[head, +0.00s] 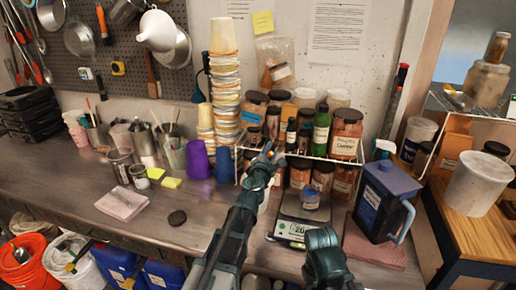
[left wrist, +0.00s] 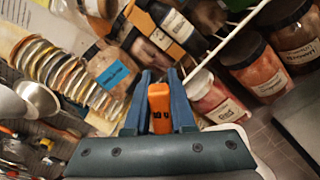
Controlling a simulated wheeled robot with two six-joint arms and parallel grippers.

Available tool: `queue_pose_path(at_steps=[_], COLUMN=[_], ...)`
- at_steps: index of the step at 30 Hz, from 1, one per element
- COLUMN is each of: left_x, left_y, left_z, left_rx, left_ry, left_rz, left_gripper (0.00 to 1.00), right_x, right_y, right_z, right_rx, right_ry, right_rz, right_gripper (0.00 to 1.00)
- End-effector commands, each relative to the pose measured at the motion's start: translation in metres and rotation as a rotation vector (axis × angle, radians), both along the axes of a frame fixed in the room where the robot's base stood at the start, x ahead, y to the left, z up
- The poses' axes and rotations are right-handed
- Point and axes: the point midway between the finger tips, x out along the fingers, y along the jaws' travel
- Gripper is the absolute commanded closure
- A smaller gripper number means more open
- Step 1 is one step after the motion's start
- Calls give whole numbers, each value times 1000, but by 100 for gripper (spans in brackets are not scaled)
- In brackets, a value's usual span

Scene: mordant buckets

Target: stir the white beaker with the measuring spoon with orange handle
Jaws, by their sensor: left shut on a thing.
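My left gripper (head: 268,152) is raised in front of the shelf of jars. In the left wrist view, its two fingers (left wrist: 159,105) are shut on the orange handle (left wrist: 160,108) of the measuring spoon. The spoon's bowl is hidden. A bit of orange shows at the fingertips in the head view. A pale container (head: 146,144) stands among the pots at the left back of the counter; I cannot tell whether it is the white beaker. A dark part of my right arm shows at bottom centre, but its fingers do not.
A dark blue jug (head: 384,200) is farther right. Stacked cups (head: 225,90) and purple cups (head: 198,158) stand left. The front left counter is mostly clear.

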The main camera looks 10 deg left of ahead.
Motion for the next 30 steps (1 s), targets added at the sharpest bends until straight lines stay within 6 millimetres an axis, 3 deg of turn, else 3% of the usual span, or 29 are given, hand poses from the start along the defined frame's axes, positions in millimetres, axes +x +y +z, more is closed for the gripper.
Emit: queue_pose_path(at_steps=[8, 21, 30], left_x=[1, 3, 3], left_y=[11, 62, 79], left_z=[7, 29, 36], left_rx=[-100, -601, -785], left_ry=[3, 21, 28], left_rz=[2, 3, 2], left_gripper=[100, 100, 100], right_x=[0, 0, 0], right_y=[0, 0, 0], right_z=[7, 29, 35], right_rx=[0, 0, 0], right_ry=[0, 0, 0], right_rz=[0, 0, 0], right_gripper=[50, 50, 50])
